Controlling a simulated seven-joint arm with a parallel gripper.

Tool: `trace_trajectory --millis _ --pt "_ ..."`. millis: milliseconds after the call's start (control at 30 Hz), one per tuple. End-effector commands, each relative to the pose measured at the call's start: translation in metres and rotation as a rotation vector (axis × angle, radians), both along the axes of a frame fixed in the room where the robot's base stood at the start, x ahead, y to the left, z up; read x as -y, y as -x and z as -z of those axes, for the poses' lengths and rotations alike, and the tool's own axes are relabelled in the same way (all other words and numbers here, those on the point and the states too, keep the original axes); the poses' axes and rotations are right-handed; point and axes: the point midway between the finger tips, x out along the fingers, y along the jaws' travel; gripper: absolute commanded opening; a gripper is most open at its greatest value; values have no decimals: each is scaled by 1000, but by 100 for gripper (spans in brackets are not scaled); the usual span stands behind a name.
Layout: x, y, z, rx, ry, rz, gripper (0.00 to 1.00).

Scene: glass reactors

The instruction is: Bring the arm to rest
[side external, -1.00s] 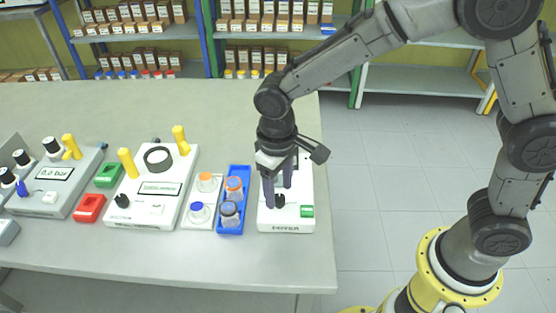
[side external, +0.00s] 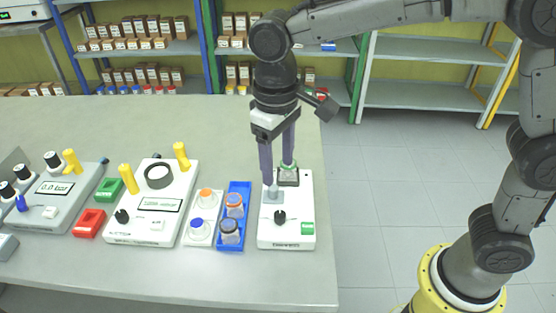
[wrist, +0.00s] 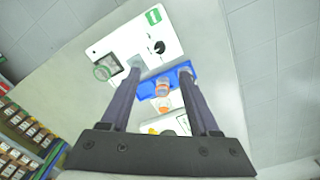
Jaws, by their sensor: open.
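My gripper (side external: 279,174) points down above the back part of a white device (side external: 289,238) near the table's right edge. Its two dark fingers are apart, with nothing seen between them. The device has a black knob (side external: 280,216) and a green patch (side external: 308,228) at its front. In the wrist view the open fingers (wrist: 161,72) frame part of a blue rack (wrist: 176,78) holding a vial. There the white device (wrist: 128,36) lies beyond the fingers, and a green-rimmed glass vessel (wrist: 107,67) shows at its side.
The blue rack (side external: 241,186) and a white rack (side external: 205,240) with capped vials stand left of the device. Farther left are a white instrument (side external: 140,236), green (side external: 108,190) and red (side external: 89,223) blocks, and a pressure box (side external: 38,222). Shelves stand behind; the table's back is clear.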

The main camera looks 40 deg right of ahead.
Motion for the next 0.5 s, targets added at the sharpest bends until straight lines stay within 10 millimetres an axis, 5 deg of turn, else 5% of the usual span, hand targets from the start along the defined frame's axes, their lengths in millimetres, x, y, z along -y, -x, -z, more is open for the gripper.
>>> trace_trajectory --millis 133,267,500 --pt "8 -3 -6 14 -7 23 62" --pt "39 -1 -38 84 -42 92 62" --pt "120 59 -82 242 -98 237 62"
